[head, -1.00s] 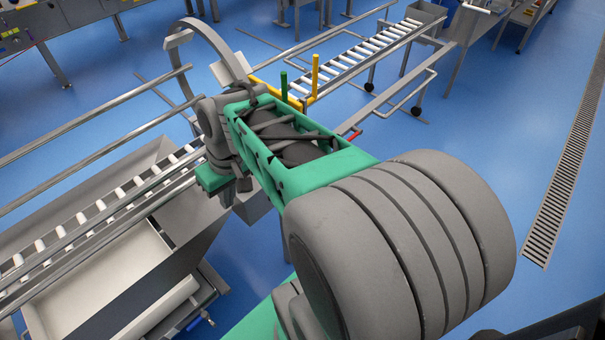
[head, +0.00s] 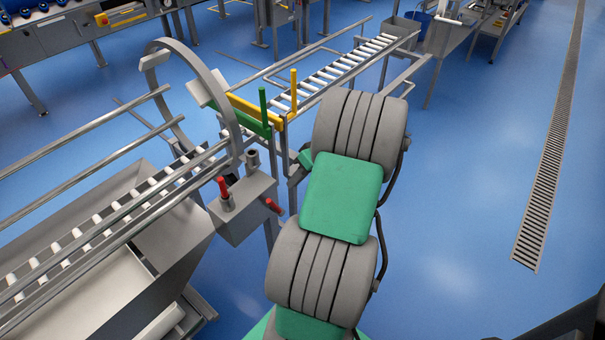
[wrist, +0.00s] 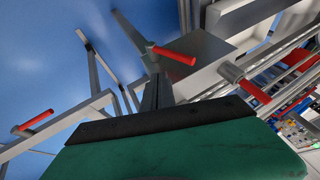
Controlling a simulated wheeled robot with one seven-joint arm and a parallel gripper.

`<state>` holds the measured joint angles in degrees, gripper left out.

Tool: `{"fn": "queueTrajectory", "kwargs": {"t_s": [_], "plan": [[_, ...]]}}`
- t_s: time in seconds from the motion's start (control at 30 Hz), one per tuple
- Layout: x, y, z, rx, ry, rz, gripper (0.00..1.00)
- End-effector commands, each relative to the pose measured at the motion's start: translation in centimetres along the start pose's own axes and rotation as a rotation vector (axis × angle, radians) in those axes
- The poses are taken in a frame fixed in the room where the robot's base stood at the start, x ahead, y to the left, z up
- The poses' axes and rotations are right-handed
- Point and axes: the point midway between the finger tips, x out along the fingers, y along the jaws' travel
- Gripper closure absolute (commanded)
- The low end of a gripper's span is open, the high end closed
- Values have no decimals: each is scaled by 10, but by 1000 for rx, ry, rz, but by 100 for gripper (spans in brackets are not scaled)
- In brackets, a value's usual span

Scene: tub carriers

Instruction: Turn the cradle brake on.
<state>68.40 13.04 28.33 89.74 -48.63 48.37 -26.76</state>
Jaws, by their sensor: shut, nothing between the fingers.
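The cradle is a grey ring (head: 232,110) at the end of the roller track in the head view. Below it, a grey box (head: 245,208) carries one upright red-handled lever (head: 222,187) and one red handle (head: 273,206) sticking out sideways. I cannot tell which is the brake. The wrist view shows red handles at the left (wrist: 36,119), the upper middle (wrist: 175,55) and the right (wrist: 252,90). My gripper (wrist: 160,122) shows there as a green body with a dark edge, shut and empty, apart from the handles. My arm mostly hides it in the head view.
A roller track (head: 90,230) with rails runs left over a grey trough (head: 185,240). Another roller conveyor (head: 345,65) runs behind the ring, with a green post (head: 263,105) and yellow post (head: 293,92) at its end. Blue floor is open right, with a drain grate (head: 550,170).

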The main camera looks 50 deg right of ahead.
Motion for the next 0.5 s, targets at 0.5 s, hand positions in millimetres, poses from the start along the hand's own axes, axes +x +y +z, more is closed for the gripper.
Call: {"fn": "queueTrajectory", "kwargs": {"t_s": [0.5], "plan": [[51,-29,5,0,-1,0,100]]}}
